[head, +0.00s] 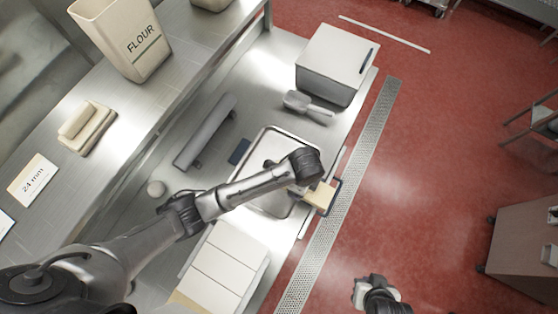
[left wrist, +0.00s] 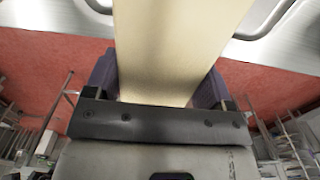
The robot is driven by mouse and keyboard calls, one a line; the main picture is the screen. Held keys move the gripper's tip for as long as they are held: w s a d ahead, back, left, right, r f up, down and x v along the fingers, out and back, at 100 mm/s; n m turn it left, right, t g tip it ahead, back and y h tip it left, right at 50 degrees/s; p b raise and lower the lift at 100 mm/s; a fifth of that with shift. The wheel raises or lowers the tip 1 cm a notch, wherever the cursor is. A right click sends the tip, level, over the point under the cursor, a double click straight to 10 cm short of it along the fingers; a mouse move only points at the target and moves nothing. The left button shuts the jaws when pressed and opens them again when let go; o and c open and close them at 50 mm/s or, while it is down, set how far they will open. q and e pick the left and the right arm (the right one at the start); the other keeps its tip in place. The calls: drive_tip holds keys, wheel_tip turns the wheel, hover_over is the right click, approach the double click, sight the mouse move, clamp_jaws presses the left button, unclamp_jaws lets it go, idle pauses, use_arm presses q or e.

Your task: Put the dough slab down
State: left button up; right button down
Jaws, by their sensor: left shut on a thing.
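The dough slab (head: 322,197) is a pale, flat, cream-coloured piece beyond the end of my left arm, near the tray's right edge and the counter's front edge. In the left wrist view the slab (left wrist: 172,45) runs away between the dark finger pads. My left gripper (left wrist: 160,85) is shut on it. In the head view my wrist partly hides that gripper and the slab. A shallow metal tray (head: 247,163) lies on the counter under my left forearm. My right gripper (head: 376,290) is over the red floor, away from the slab; its jaw opening is unclear.
White panels (head: 222,266) lie in front. The flour bin (head: 122,38) is on the upper shelf. A floor grate (head: 345,190) runs beside the counter.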

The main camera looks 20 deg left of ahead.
use_arm(q)
drive_tip(key=w+a+f, duration=0.1)
drive_tip(key=a+f, duration=0.1)
drive_tip(key=a, duration=0.1)
drive_tip(key=w+a+f, duration=0.2)
drive_tip(key=a, duration=0.1)
drive_tip(key=w+a+f, duration=0.2)
drive_tip(key=a+f, duration=0.1)
drive_tip(key=a, duration=0.1)
drive_tip(key=shift+w+a+p, duration=0.1)
drive_tip(key=shift+p, duration=0.3)
drive_tip(key=shift+f, duration=1.95)
drive_tip(key=shift+f, duration=0.15)
drive_tip(key=o, duration=1.3)
drive_tip(key=shift+r, duration=0.25)
wheel_tip(320, 180, up, 12)
drive_tip(key=shift+f, duration=0.1)
